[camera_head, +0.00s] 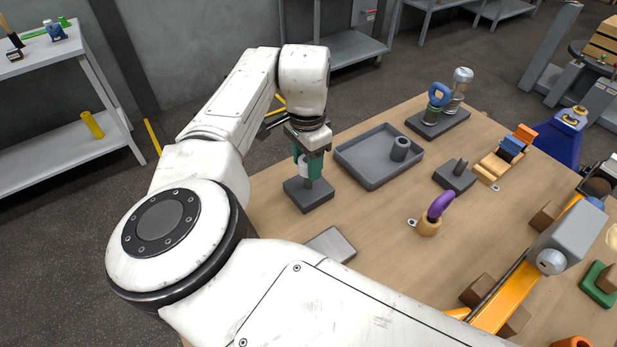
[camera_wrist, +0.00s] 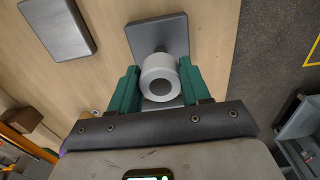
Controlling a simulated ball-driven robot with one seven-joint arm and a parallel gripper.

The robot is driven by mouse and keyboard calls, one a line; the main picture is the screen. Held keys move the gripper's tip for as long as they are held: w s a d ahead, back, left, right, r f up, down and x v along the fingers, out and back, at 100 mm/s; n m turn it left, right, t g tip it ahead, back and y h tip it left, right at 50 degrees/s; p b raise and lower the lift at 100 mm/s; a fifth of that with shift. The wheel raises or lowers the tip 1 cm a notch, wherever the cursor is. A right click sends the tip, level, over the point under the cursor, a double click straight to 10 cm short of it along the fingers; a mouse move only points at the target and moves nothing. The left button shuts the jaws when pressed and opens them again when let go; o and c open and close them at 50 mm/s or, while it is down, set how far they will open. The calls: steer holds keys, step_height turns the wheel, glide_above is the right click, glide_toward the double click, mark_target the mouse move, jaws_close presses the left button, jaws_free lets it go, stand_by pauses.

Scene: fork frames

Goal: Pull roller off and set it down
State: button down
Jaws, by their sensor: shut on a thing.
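My gripper (camera_head: 308,166) has green fingers and is closed around a white roller (camera_head: 302,168). In the wrist view the gripper (camera_wrist: 159,90) has one finger on each side of the roller (camera_wrist: 163,77), whose near end shows a dark round hole. A grey square base (camera_head: 308,196) with a short post is directly below the roller on the table. The base also shows beyond the roller in the wrist view (camera_wrist: 175,35). The roller's lower end is above the base plate. I cannot tell whether the post still reaches inside the roller.
A grey tray (camera_head: 362,176) holding a grey hollow cylinder (camera_head: 400,148) is to the right. A grey block with a post (camera_head: 455,176) and a purple-handled tool (camera_head: 440,205) stand farther right. A flat grey plate (camera_head: 331,244) is nearer, with bare wood around it.

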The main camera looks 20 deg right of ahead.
steer(key=shift+r, duration=0.25)
steer(key=shift+r+p, duration=1.95)
steer(key=shift+p, duration=0.15)
